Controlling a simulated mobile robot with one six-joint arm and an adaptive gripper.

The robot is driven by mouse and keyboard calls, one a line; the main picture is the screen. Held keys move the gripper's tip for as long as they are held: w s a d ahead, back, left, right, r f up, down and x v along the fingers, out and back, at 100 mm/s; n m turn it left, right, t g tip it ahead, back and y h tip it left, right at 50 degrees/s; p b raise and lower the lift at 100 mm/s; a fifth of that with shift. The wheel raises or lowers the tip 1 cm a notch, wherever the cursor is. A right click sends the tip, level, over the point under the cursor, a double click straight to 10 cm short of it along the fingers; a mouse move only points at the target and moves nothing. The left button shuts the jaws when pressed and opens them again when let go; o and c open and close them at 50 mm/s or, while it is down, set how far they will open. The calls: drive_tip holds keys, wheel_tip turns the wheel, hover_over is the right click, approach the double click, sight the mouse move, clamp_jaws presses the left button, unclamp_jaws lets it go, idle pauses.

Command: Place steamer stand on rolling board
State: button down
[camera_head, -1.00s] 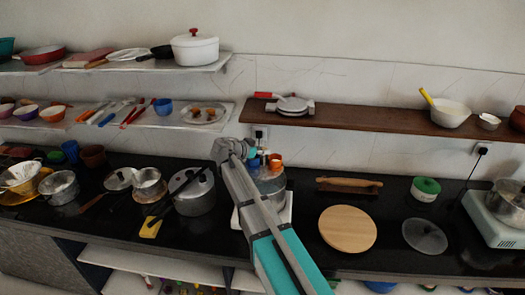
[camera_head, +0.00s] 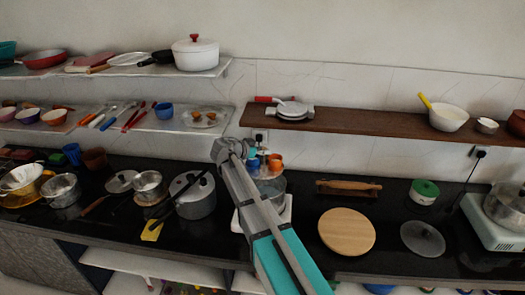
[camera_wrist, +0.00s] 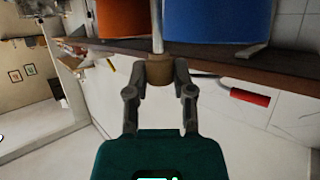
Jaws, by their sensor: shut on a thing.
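The steamer stand, with orange and blue cups around a metal rod, shows in the head view (camera_head: 275,162) above a pot on the white scale-like base. In the wrist view, my gripper (camera_wrist: 160,75) is shut on the brown knob at the end of the stand's rod (camera_wrist: 157,28). The orange cup is left of the rod and the blue cup right. In the head view, my wrist and arm hide part of the stand and the jaws. The rolling board (camera_head: 346,231), a round pale wooden disc, lies bare on the black counter to the right.
A rolling pin on a dark rest (camera_head: 348,187) lies behind the board. A glass lid (camera_head: 422,238) and a green-lidded pot (camera_head: 424,191) are to its right. A pressure cooker (camera_head: 194,196) stands left of my arm. A wooden shelf (camera_head: 370,121) runs above the counter.

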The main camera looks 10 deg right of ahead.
drive_tip(key=shift+f+b, duration=0.9)
drive_tip(key=shift+a+r, duration=0.1)
drive_tip(key=shift+a, duration=0.05)
